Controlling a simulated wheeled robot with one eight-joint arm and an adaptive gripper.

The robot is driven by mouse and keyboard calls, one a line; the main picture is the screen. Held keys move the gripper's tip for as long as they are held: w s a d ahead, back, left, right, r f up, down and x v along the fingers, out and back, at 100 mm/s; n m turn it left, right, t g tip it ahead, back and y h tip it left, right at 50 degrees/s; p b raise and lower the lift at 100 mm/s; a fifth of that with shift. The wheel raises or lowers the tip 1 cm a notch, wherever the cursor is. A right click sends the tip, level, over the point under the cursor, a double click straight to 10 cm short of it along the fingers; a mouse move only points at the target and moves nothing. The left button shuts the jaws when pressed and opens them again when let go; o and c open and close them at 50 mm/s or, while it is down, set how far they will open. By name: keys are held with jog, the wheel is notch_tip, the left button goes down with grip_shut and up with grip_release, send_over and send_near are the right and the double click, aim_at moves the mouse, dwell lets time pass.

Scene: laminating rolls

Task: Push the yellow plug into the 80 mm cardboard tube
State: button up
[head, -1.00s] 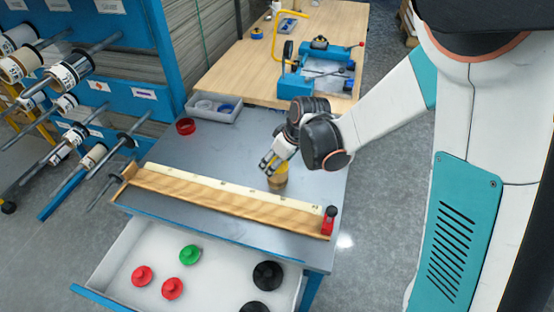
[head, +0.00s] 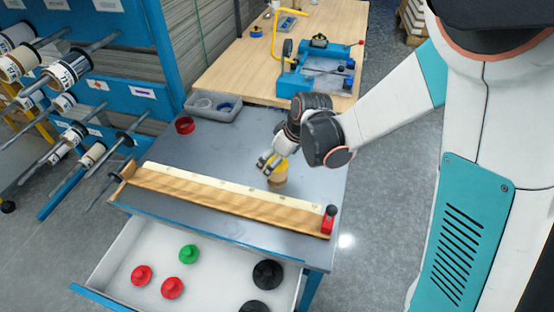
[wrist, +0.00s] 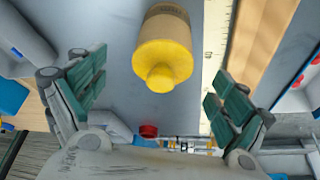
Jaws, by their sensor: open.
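The yellow plug (wrist: 162,52) shows in the wrist view with its round knob towards me. Its wide flange sits at the end of the tan cardboard tube (wrist: 170,10); how deep the plug is in cannot be told. In the head view the tube (head: 279,182) stands on the grey table, right of centre, with yellow at its top. My gripper (wrist: 155,97) is open, its two green-padded fingers apart on either side of the knob, not touching it. In the head view my gripper (head: 266,164) is just above and left of the tube's top.
A wooden rail with a pale ruler (head: 230,196) runs along the table front, with a red stop (head: 328,220) at its right end. An open drawer (head: 215,270) holds red, green and black plugs. A red ring (head: 185,125) and grey bin (head: 213,107) are at back left.

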jog(key=v, duration=1.1)
jog(key=s+d+r+m+t+h, duration=0.1)
jog(key=s+d+r+m+t, duration=0.1)
jog(key=s+d+r+m, duration=0.2)
jog(key=s+d+r+m+t+h, duration=0.2)
jog(key=s+d+r+m, duration=0.2)
jog(key=s+d, duration=0.5)
jog(key=s+m, duration=0.1)
jog(key=s, duration=0.3)
jog(key=shift+s, duration=0.3)
